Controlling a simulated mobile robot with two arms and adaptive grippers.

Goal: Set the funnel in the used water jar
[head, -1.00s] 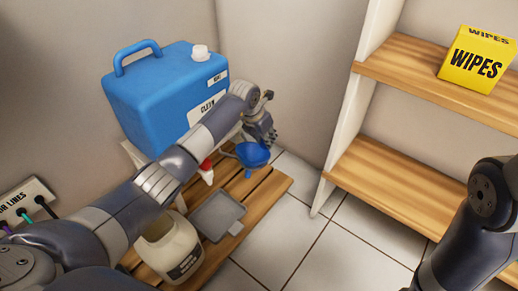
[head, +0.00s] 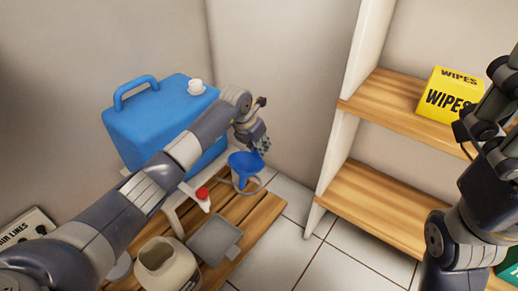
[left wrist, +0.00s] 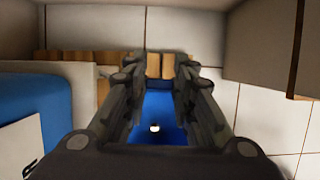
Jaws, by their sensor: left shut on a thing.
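The blue funnel (head: 244,168) hangs in my left gripper (head: 259,146), above the far right end of the slatted wooden bench. The left gripper is shut on the funnel. In the left wrist view the funnel (left wrist: 158,112) shows between the two fingers, with a small bright hole in it.
A blue water container (head: 150,125) with a white cap stands behind my left arm. Wooden shelves (head: 385,205) with a yellow wipes box (head: 447,96) stand right.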

